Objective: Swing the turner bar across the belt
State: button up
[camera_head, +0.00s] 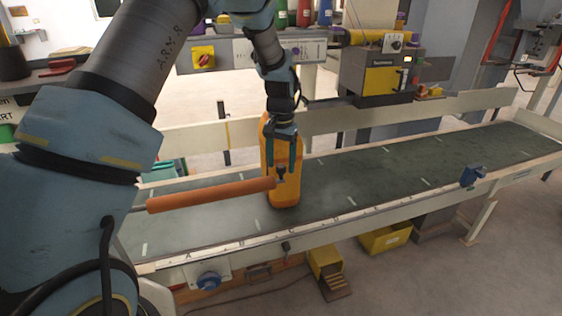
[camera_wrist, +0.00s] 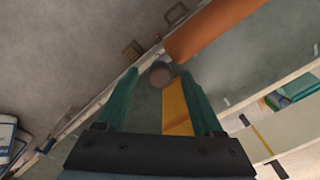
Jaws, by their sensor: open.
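The turner bar, a long orange-brown roller (camera_head: 210,195), reaches from the left over the near part of the belt (camera_head: 400,172). Its right end is by my gripper (camera_head: 283,170). A small dark knob (camera_head: 281,175) shows at that end. In the wrist view the bar (camera_wrist: 215,28) runs to the upper right. A round grey knob (camera_wrist: 160,74) lies between or just beyond my open fingertips (camera_wrist: 159,76); contact cannot be told. My gripper points down in front of an orange container (camera_head: 285,190) standing on the belt, which partly shows in the wrist view (camera_wrist: 175,105).
Pale rails run along both belt sides; the near rail (camera_head: 340,220) carries a small blue device (camera_head: 473,176). A yellow and grey machine (camera_head: 380,75) stands behind. Yellow bins (camera_head: 385,238) sit on the floor. The belt right of the container is clear.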

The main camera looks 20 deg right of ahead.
jog(key=shift+f, duration=0.55)
grip_shut()
dwell(1.1)
